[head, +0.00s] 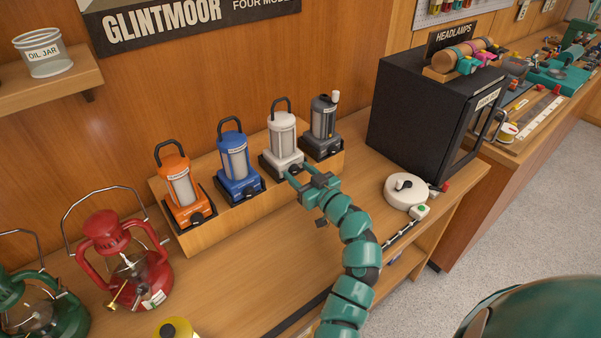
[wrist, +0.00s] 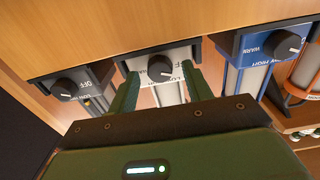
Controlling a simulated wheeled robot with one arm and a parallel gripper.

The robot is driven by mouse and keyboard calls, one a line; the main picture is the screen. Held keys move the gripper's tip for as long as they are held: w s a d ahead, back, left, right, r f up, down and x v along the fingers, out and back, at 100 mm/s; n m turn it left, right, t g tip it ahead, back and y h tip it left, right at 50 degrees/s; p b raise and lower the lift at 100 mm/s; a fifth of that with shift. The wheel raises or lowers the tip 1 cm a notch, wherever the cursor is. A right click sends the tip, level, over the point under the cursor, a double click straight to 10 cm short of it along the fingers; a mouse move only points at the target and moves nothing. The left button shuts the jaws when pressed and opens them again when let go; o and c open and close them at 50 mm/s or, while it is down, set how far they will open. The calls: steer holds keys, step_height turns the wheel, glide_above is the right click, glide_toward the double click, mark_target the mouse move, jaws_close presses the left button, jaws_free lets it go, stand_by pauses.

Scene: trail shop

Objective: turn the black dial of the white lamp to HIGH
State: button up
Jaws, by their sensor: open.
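The white lamp (head: 282,133) stands on a wooden step between a blue lamp and a dark grey lamp. Its black dial (wrist: 160,69) is on the front of its base and shows in the wrist view. A pale mark shows on the dial; lettering around it is partly visible, but I cannot read the setting for sure. My gripper (head: 299,173) is at the front of the white lamp's base. In the wrist view my gripper (wrist: 160,72) is open, one finger on each side of the dial. I cannot tell whether the fingers touch it.
The blue lamp (head: 233,156), orange lamp (head: 180,188) and grey lamp (head: 323,120) stand close by on the wooden step (head: 213,229). A black cabinet (head: 412,115) and a round white object (head: 400,193) are right. A red lantern (head: 112,250) is left.

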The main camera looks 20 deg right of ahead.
steer(key=c, duration=1)
steer(key=shift+f+m+b, duration=0.15)
steer(key=shift+m+b, duration=0.65)
steer(key=shift+b, duration=0.1)
steer(key=shift+r+m+b, duration=0.2)
steer(key=shift+m+b, duration=0.5)
steer(key=shift+m, duration=0.8)
steer(key=o, duration=1)
steer(key=shift+s+d, duration=0.1)
